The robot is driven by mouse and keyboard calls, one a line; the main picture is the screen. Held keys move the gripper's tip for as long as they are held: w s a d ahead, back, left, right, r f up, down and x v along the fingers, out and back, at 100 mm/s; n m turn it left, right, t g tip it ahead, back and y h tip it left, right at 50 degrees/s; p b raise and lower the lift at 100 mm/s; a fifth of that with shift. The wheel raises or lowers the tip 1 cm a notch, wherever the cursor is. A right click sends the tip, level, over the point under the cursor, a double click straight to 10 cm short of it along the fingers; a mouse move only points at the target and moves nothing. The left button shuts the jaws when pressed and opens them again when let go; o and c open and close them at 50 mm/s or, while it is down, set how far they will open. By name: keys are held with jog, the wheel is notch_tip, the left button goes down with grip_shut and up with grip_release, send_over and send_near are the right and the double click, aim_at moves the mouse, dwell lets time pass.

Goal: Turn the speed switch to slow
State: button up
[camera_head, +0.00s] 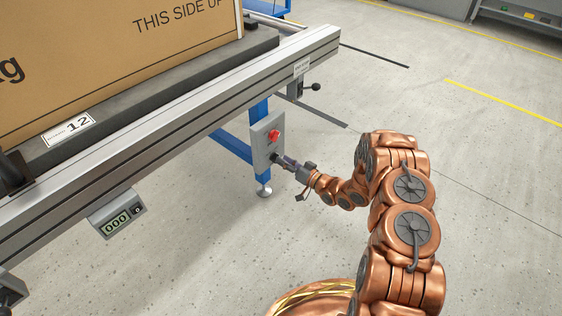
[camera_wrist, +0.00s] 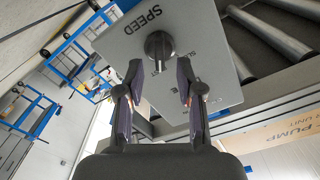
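The speed switch (camera_wrist: 158,45) is a dark round knob with a ridge, on a grey control box (camera_wrist: 200,35) marked SPEED in the wrist view. Smaller lettering below the knob is partly hidden by my fingers and hard to read. In the head view the control box (camera_head: 262,146) hangs on a blue leg under the conveyor and bears a red button (camera_head: 274,135). In the head view my gripper (camera_head: 283,161) is close to the box face; contact cannot be told.
A conveyor (camera_head: 180,125) carries a large cardboard box (camera_head: 120,55) on a dark slab. A small counter display (camera_head: 117,219) and a black-knobbed lever (camera_head: 313,87) hang from its side rail. The floor to the right is clear.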

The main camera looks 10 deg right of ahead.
aim_at(275, 158)
jog(key=shift+x, duration=1.1)
grip_shut()
